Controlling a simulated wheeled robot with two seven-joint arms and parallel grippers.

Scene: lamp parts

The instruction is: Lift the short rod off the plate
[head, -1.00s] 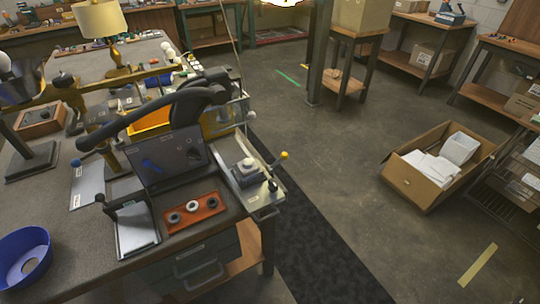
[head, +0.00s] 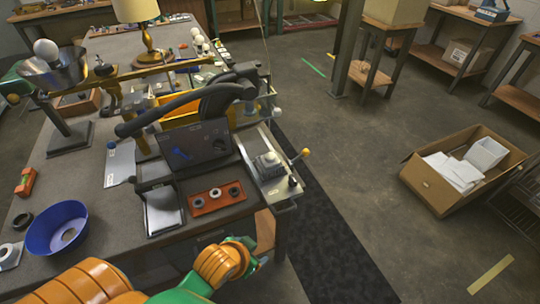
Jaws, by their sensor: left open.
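I cannot make out the short rod for certain. A light grey plate (head: 164,212) lies at the front of the workbench, left of a red tray (head: 216,198) with several dark and light rings. Another flat pale plate (head: 119,164) with a small label lies farther back. My left arm, green and orange, comes in from the bottom left. My left gripper (head: 257,262) is at its end, low by the bench's front edge, right of and nearer than the grey plate. It is open, small in view, with nothing seen in it. My right gripper is out of view.
A blue bowl (head: 58,228) stands at the bench's left. A dark panel (head: 196,146) and a thick black lever arm (head: 190,108) rise behind the plate and tray. A knobbed metal fixture (head: 268,164) stands on the right edge. Open floor and a cardboard box (head: 440,190) lie right.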

